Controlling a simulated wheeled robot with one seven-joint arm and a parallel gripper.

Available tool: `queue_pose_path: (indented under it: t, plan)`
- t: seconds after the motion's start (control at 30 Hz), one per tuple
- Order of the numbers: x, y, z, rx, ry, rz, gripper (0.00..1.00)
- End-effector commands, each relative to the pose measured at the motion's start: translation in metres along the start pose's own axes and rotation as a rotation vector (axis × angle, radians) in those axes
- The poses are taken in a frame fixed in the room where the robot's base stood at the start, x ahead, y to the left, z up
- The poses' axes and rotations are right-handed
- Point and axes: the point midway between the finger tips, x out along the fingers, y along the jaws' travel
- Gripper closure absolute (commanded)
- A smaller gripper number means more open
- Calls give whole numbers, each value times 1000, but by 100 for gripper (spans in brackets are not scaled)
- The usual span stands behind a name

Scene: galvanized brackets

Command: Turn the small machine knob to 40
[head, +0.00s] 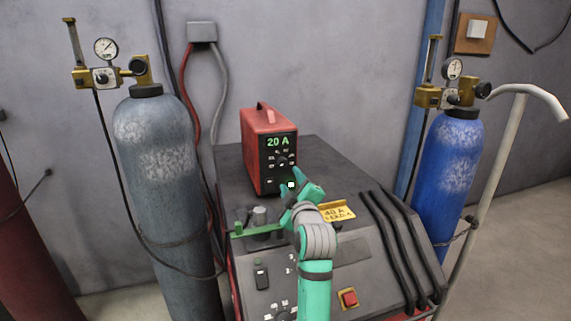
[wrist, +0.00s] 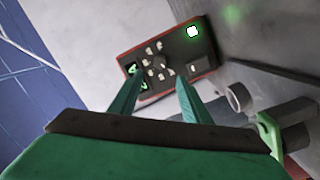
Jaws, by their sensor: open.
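The small red machine (head: 268,148) stands on top of the big grey machine. Its black front has a green display reading 20 A (head: 278,141) and a small dark knob (head: 282,160) with pale marks around it. In the wrist view the knob (wrist: 158,63) sits in its ring of marks; I cannot read where it points. My green gripper (head: 303,190) is in front of and below the panel in the head view. In the wrist view my gripper (wrist: 160,80) is open, its two fingertips apart on either side just below the knob, with nothing between them. I cannot tell whether they touch the panel.
A lit white-green lamp (head: 291,184) glows low on the panel. A yellow tag (head: 338,212) marked 40 A lies on the big machine (head: 325,160). A grey knob (head: 260,214) and green bar (head: 255,230) are left of my gripper. Gas cylinders (head: 160,170) (head: 448,170) flank it.

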Motion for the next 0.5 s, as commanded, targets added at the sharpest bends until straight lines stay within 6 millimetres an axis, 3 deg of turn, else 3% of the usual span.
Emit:
queue_pose_path:
  t: [0.5]
  plan:
    - [81, -2, -4, 2, 4, -4, 57]
